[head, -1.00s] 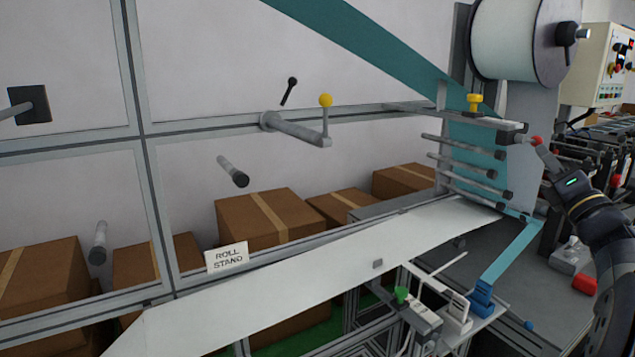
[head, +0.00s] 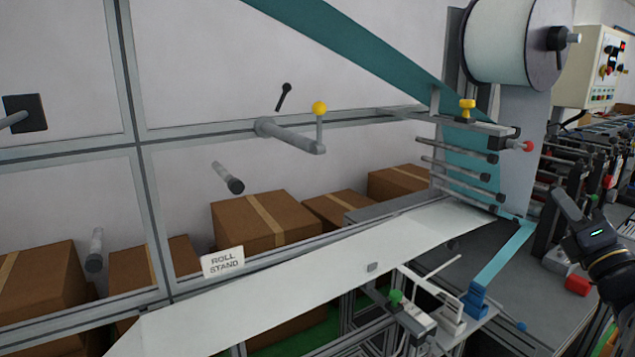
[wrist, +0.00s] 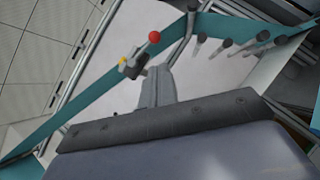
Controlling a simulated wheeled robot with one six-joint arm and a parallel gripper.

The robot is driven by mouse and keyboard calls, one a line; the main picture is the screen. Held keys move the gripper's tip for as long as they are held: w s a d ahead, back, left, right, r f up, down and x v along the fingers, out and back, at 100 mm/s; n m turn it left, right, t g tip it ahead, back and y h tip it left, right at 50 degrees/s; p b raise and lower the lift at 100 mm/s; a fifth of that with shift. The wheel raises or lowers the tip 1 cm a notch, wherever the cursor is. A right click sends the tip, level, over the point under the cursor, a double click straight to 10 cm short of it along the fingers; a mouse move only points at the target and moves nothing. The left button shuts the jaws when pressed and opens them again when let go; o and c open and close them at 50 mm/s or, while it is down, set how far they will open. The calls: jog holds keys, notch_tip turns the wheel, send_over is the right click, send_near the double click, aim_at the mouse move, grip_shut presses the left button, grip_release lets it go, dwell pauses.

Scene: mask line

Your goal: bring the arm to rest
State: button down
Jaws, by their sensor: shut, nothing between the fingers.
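My gripper (head: 562,198) is at the right edge in the head view, dark grey, shut and empty. It points up and to the left, below and to the right of the red knob (head: 528,146), with a gap between them. In the wrist view my gripper (wrist: 160,76) shows as closed grey fingers pointing up. The red knob (wrist: 154,37) is above them there, apart from the fingertips. Most of my arm is outside the head view.
Guide rollers (head: 465,176) and a teal web (head: 340,42) stand left of my gripper. A white roll (head: 510,42) is above. A red block (head: 577,285) lies on the grey bench (head: 530,290). Machinery (head: 600,160) fills the far right.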

jog(key=shift+m+h, duration=0.6)
jog(key=shift+m, duration=0.1)
jog(key=s+f+b, duration=0.1)
jog(key=s+f, duration=0.1)
jog(key=s+f+b, duration=0.1)
jog(key=s, duration=0.1)
jog(key=shift+a+f+b, duration=0.3)
jog(key=shift+f, duration=0.05)
